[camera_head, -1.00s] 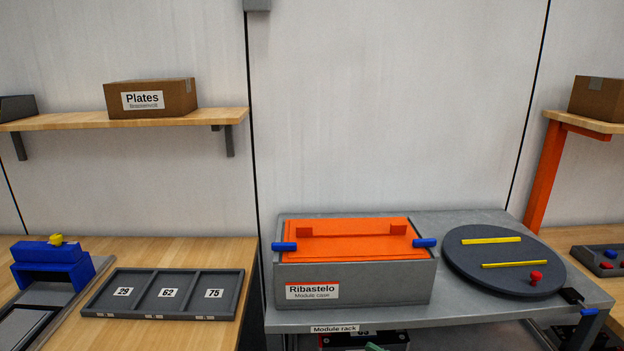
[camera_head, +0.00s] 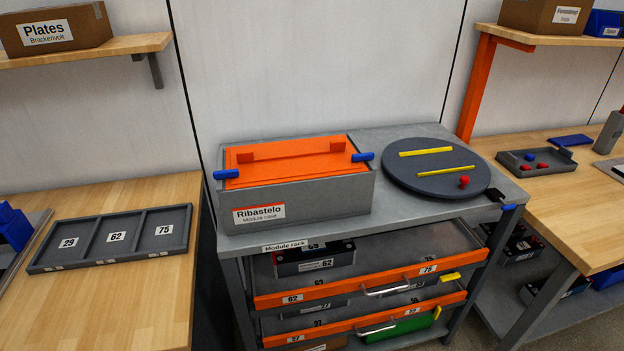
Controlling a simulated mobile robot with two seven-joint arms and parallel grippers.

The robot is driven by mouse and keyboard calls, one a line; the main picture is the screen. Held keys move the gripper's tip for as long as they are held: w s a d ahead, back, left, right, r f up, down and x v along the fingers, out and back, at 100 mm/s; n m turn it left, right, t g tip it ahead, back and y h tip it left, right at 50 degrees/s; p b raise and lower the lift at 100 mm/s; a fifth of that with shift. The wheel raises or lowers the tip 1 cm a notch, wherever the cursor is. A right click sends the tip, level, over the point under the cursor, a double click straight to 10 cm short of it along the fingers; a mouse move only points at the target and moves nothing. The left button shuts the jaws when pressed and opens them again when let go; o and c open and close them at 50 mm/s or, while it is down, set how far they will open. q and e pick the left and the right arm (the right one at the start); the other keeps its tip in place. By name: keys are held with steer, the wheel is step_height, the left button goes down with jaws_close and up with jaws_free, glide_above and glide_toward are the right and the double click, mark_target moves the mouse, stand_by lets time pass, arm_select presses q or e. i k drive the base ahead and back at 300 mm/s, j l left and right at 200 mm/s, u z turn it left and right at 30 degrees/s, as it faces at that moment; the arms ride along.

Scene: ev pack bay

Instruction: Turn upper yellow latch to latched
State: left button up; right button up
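The module rack (camera_head: 408,221) stands in the middle, with two orange-fronted drawers below its grey top. The upper yellow latch (camera_head: 450,277) is at the right end of the upper drawer front (camera_head: 340,291), sticking out to the right and tilted slightly. A lower yellow latch (camera_head: 437,312) sits at the right end of the lower drawer front (camera_head: 384,323) and looks more upright. Neither of my grippers is in view.
An orange-lidded Ribastelo case (camera_head: 300,195) and a dark round turntable (camera_head: 436,188) stand on the rack top. Wooden benches are left (camera_head: 110,300) and right (camera_head: 560,205). A blue-tipped part (camera_head: 508,207) protrudes at the rack's right corner.

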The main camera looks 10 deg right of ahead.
mark_target(452, 275)
steer(key=z, duration=0.5)
steer(key=i+l+z, duration=0.1)
steer(key=z, duration=0.35)
steer(key=i+z, duration=0.1)
steer(key=z, duration=0.4)
